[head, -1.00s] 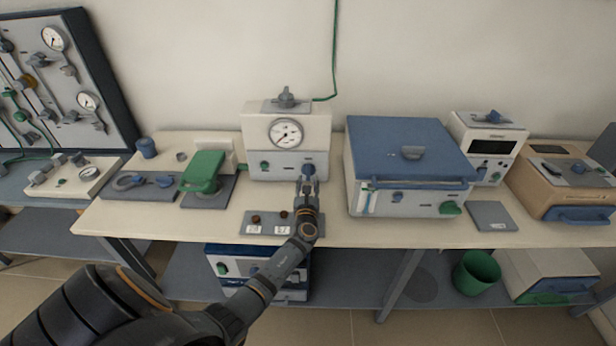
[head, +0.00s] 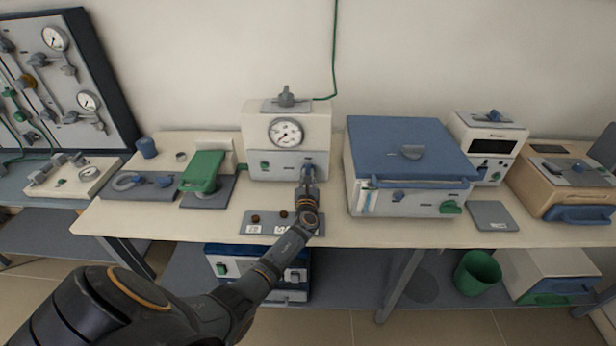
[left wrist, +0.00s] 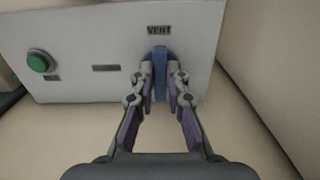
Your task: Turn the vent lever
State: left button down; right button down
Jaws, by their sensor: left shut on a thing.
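The blue vent lever (left wrist: 160,72) is on the front panel of the cream gauge unit (head: 256,133), under the label VENT (left wrist: 159,30). In the left wrist view it hangs close to upright between my fingertips. My left gripper (left wrist: 161,88) is shut on the lever, one finger on each side. In the head view my left gripper (head: 308,176) reaches the lower right of the unit's front and hides most of the lever. My right gripper is in neither view.
A green button (left wrist: 40,62) is left of the lever. A blue-lidded furnace (head: 410,150) stands close to the right. A grey plate (head: 262,228) with small brown pieces lies in front, left of my forearm. A green press-like device (head: 203,172) stands left.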

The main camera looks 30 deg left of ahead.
pick_arm(q)
jog(key=shift+f, duration=0.1)
jog(key=n+b, duration=0.3)
jog(key=shift+a+f, duration=0.1)
jog(key=shift+f, duration=0.05)
jog(key=n+b, duration=0.4)
jog(key=n, duration=0.1)
jog(key=shift+s+a+f, duration=0.1)
jog(key=shift+s+f, duration=0.05)
jog(key=n+b, duration=0.4)
jog(key=n, duration=0.1)
jog(key=shift+a+f+n, duration=0.1)
jog(key=shift+n, duration=0.3)
jog(key=shift+n+b, duration=1.05)
jog(key=shift+n, duration=0.05)
jog(key=shift+n+b, duration=0.6)
jog(key=shift+n, duration=0.5)
jog(key=c, duration=1.3)
grip_release()
jog(key=shift+c, duration=0.2)
